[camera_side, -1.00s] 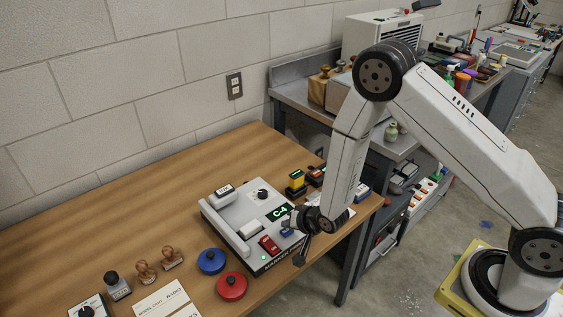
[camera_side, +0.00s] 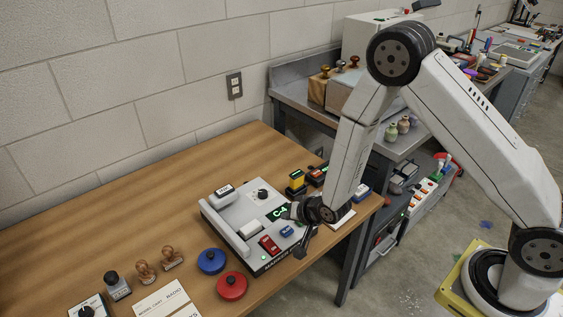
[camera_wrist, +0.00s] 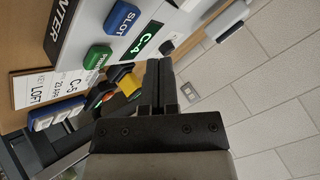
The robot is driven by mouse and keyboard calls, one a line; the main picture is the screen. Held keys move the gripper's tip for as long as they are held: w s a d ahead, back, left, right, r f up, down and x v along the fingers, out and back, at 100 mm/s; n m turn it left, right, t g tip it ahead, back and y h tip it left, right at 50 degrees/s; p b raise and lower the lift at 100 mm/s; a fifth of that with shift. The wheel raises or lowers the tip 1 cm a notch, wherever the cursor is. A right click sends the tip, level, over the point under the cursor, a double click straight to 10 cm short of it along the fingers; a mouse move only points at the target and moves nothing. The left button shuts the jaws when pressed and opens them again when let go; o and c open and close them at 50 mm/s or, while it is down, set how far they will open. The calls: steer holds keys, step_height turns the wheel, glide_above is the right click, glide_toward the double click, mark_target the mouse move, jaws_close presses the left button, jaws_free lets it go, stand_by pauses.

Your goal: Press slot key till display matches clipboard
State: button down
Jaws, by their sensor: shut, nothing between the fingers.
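The grey slot machine (camera_side: 222,217) stands on the wooden table. Its green-lit display (camera_wrist: 146,40) reads C-4 in the wrist view; it is partly covered by my gripper in the side view. The blue slot key (camera_wrist: 121,18), labelled SLOT, also shows in the side view (camera_side: 287,231). The clipboard sheet (camera_wrist: 58,88) reads C-5, 23 APR and LOFT; only part of it shows beside my arm in the side view (camera_side: 343,219). My gripper (camera_wrist: 160,65) is shut and empty, its fingertips near the machine's display side, apart from the blue key.
Yellow (camera_side: 296,182) and red stampers stand behind the machine. Blue (camera_side: 211,261) and red (camera_side: 232,286) round pads lie in front. The table's left rear is clear.

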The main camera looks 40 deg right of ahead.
mark_target(289, 232)
steer(key=shift+r, duration=1.1)
stand_by(1.8)
step_height(289, 232, up, 4)
steer(key=shift+f, duration=0.1)
stand_by(0.5)
steer(key=shift+f, duration=4.4)
steer(key=shift+f, duration=0.45)
